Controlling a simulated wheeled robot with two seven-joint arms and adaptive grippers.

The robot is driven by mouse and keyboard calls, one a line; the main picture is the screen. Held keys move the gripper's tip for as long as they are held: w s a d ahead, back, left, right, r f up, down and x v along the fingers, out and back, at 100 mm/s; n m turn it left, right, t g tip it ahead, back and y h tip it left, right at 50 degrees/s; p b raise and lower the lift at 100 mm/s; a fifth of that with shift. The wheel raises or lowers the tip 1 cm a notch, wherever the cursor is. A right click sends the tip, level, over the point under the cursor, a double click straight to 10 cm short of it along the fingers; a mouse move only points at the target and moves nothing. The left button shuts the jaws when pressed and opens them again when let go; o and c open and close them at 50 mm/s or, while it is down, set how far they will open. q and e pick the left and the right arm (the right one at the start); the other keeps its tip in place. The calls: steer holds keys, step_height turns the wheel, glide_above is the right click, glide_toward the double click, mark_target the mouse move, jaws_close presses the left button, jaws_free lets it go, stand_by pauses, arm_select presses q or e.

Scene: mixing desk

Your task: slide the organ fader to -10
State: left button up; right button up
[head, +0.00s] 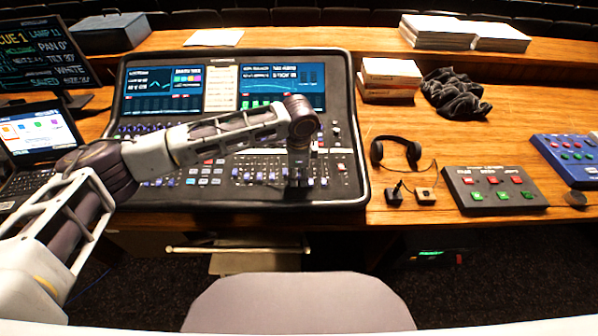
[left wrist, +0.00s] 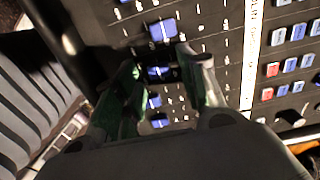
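The mixing desk (head: 345,190) is a large black console with two lit screens and rows of faders along its front. My left gripper (head: 298,183) points down over the front fader rows, right of the desk's middle. In the left wrist view my left gripper (left wrist: 162,62) shows two fingers apart, with a blue fader cap (left wrist: 158,73) between them. A gap shows beside the cap, and another blue cap (left wrist: 162,31) lies just beyond the fingertips. Labels are too small to read, so I cannot tell which fader is the organ one. My right gripper is not in view.
A laptop (head: 40,135) and a monitor (head: 45,55) stand left of the desk. Headphones (head: 397,152), a button box (head: 495,190), a blue box (head: 570,158), a black cloth (head: 455,95) and books (head: 390,75) lie right. A chair (head: 300,303) stands in front.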

mark_target(299, 170)
arm_select(q)
jaws_close()
steer(key=shift+w+r+p, duration=0.25)
steer(key=shift+w+p, duration=0.35)
steer(key=shift+w, duration=1)
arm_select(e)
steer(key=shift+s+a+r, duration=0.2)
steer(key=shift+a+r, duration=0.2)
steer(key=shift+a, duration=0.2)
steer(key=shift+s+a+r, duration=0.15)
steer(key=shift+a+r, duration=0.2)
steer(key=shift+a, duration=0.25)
arm_select(q)
steer(key=shift+o, duration=0.7)
jaws_free()
steer(key=shift+o, duration=0.2)
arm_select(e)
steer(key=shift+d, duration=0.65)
